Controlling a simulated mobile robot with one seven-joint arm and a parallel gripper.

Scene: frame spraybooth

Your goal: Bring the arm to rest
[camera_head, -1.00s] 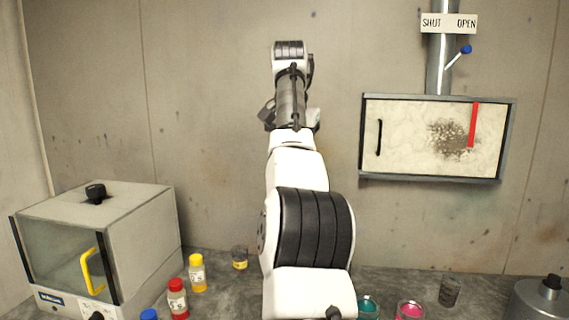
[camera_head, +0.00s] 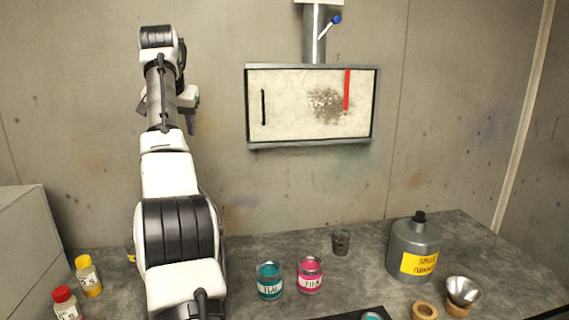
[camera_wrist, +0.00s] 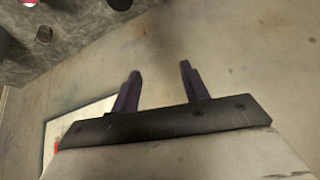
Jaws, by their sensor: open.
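My arm stretches up and forward at the left of the head view, over the grey bench. Its far end is raised against the concrete wall. In the wrist view my gripper (camera_wrist: 160,76) has its two dark fingers apart with nothing between them. Behind the fingers is bare wall.
A wall filter panel (camera_head: 305,105) hangs right of my arm under a duct with a blue-knobbed lever (camera_head: 330,27). The bench holds a teal can (camera_head: 270,282), a pink can (camera_head: 310,275), a dark cup (camera_head: 342,242), a grey canister (camera_head: 413,248), a funnel (camera_head: 463,291) and bottles (camera_head: 88,276).

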